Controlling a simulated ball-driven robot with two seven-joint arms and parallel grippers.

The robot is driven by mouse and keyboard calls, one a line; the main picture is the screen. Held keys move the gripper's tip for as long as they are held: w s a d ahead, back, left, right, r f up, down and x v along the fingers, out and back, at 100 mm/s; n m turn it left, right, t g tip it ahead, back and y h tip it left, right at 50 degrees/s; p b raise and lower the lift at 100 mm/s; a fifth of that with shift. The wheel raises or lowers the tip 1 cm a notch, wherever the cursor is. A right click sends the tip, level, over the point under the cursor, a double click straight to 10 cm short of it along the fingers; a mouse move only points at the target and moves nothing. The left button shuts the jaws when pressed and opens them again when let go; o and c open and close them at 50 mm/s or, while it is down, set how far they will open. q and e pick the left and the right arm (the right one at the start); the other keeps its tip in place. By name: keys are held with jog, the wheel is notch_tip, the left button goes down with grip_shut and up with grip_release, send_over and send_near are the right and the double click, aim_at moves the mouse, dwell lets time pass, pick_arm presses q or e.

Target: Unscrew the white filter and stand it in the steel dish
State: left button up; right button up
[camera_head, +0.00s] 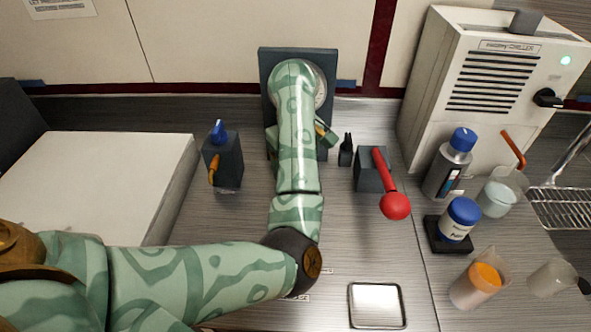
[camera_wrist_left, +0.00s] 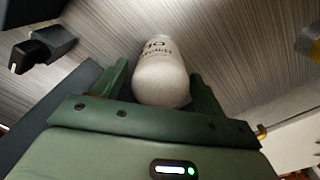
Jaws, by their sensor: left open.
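The white filter (camera_wrist_left: 160,75) shows in the left wrist view, with dark printing on its side. It lies between the two green fingers of my left gripper (camera_wrist_left: 162,92), which is open around it. I cannot tell whether either finger touches it. In the head view my left arm reaches to the dark wall panel (camera_head: 268,62) and hides the filter and most of the gripper. A pale round part shows at the panel behind my arm. The steel dish (camera_head: 377,305) lies empty on the bench at the front. My right gripper is out of view.
Right of my arm stand a red-knobbed lever (camera_head: 394,204) and a small black fitting (camera_head: 346,150). A valve block (camera_head: 223,160) is on the left. Bottles, beakers and a white chiller (camera_head: 480,85) fill the right side. The bench around the dish is mostly clear.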

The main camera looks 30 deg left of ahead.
pick_arm(q)
jog(key=m, duration=0.5)
jog(key=shift+r+p, duration=0.15)
jog(key=shift+p, duration=0.2)
jog(key=m, duration=0.3)
jog(key=m+p, duration=0.1)
jog(key=m, duration=0.3)
jog(key=shift+m, duration=0.4)
jog(key=m+p, duration=0.1)
jog(key=m, duration=0.2)
jog(key=shift+f, duration=0.2)
jog(key=shift+c, duration=0.3)
